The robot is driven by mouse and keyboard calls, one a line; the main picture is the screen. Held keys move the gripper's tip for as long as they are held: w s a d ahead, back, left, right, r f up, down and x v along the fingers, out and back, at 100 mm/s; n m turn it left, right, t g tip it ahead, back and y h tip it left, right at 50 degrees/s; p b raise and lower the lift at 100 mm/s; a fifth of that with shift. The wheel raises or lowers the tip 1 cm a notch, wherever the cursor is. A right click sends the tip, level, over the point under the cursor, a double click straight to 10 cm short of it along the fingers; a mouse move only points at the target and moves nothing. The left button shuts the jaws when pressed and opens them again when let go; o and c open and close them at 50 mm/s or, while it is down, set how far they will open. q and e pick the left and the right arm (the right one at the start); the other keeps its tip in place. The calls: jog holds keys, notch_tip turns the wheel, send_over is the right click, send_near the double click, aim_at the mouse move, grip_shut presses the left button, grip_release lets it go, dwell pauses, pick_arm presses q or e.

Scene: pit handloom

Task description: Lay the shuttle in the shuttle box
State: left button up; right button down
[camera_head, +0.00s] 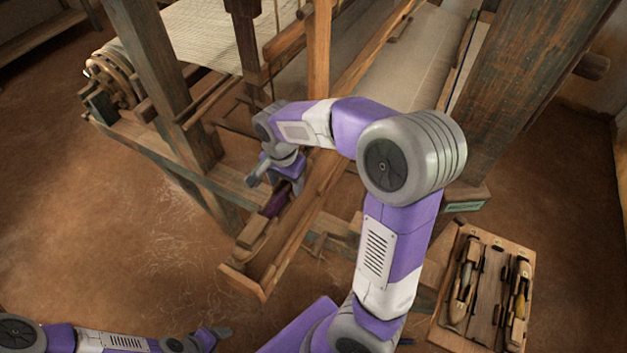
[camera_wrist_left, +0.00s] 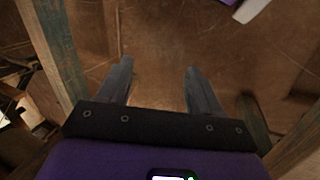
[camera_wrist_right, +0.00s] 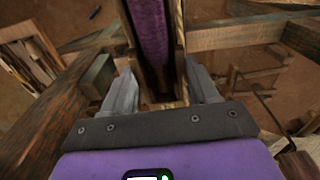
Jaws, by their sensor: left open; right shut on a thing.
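My right gripper (camera_head: 262,172) reaches down at the open end of the long wooden shuttle box (camera_head: 262,278) on the loom. It is shut on the shuttle, whose purple part (camera_head: 275,203) shows just below the fingers, in line with the box. In the right wrist view the purple part (camera_wrist_right: 150,35) runs away from between the fingers (camera_wrist_right: 160,92), with wooden walls on both sides. The fingers hide much of the shuttle, and I cannot tell if it rests on the box floor. My left gripper (camera_head: 212,338) is open and empty, low at the bottom left; its fingers (camera_wrist_left: 160,85) show bare floor between them.
A wooden tray (camera_head: 445,318) with several wooden tools, some shuttle-like, stands at the right. Loom posts (camera_head: 165,85) and beams rise close around my right arm. Woven cloth (camera_head: 205,35) lies behind. The earthen floor (camera_head: 90,220) at the left is clear.

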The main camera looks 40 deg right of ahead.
aim_at(290, 189)
pick_arm(q)
jog(key=o, duration=0.4)
jog(key=shift+w+d+f, duration=0.1)
jog(key=shift+d+f, duration=0.05)
jog(key=shift+d, duration=0.05)
pick_arm(e)
jog(key=shift+s+d, duration=0.2)
jog(key=shift+d, duration=0.1)
notch_tip(290, 189, down, 5)
jog(key=b, duration=0.4)
jog(key=shift+r, duration=0.1)
jog(key=shift+f+b, duration=1.3)
jog(key=shift+f, duration=0.25)
pick_arm(q)
notch_tip(290, 189, down, 7)
jog(key=shift+a+r, duration=0.1)
jog(key=shift+r, duration=0.05)
pick_arm(e)
jog(key=shift+s+f, duration=0.15)
jog(key=shift+f, duration=0.15)
jog(key=shift+c, duration=1)
grip_release()
pick_arm(q)
jog(key=shift+r, duration=0.1)
pick_arm(e)
jog(key=shift+r, duration=0.1)
